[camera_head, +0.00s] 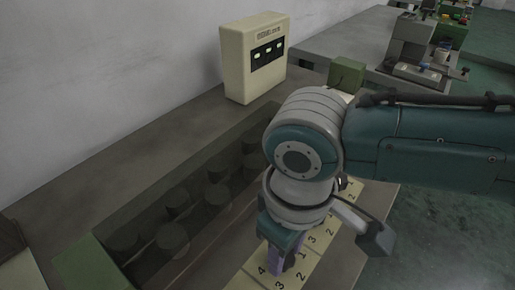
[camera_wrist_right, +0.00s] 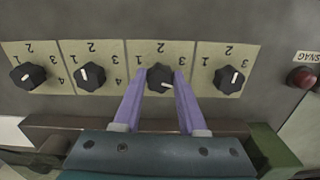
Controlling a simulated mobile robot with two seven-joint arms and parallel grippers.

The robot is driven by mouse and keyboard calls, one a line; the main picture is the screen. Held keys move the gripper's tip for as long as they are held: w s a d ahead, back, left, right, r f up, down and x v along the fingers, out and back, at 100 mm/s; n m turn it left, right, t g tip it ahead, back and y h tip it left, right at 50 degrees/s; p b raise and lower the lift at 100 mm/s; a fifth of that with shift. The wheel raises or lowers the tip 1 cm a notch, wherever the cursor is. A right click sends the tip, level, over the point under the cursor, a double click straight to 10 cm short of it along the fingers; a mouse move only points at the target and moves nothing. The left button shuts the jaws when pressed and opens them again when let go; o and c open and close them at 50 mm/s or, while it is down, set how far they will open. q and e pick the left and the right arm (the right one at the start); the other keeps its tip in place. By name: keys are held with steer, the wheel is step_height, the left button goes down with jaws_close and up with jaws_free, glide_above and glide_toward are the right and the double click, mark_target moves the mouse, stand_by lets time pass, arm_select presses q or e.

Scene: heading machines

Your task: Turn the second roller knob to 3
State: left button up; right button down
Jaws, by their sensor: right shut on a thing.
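A row of dark knobs on pale numbered plates shows in the right wrist view. My right gripper (camera_wrist_right: 163,82) has its purple fingers on both sides of the knob second from the right (camera_wrist_right: 160,77), shut on it. Its plate (camera_wrist_right: 140,53) has 1, 2 and 3 visible; the fingers cover part of it. Its pointer direction is hard to tell. The rightmost knob (camera_wrist_right: 229,80) and the two left knobs (camera_wrist_right: 92,77) (camera_wrist_right: 28,76) are untouched. In the head view my right gripper (camera_head: 285,256) is down at the numbered plates (camera_head: 247,281), hiding most knobs. My left gripper is out of view.
A red button (camera_wrist_right: 301,77) marked SNAG sits right of the knobs in the wrist view. In the head view, a recess with several dark rollers (camera_head: 172,238) lies left of the plates. A cream box (camera_head: 254,58) with a dark display stands behind, near a green block (camera_head: 346,74).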

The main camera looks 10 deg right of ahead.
steer(key=n+p, duration=0.1)
steer(key=n, duration=0.3)
steer(key=shift+r+n, duration=0.1)
steer(key=shift+n, duration=0.2)
steer(key=shift+w+n+p, duration=0.1)
steer(key=shift+n+p, duration=0.35)
steer(key=shift+n, duration=2.05)
steer(key=shift+c, duration=2.3)
jaws_free()
step_height(320, 180, up, 10)
steer(key=p, duration=0.2)
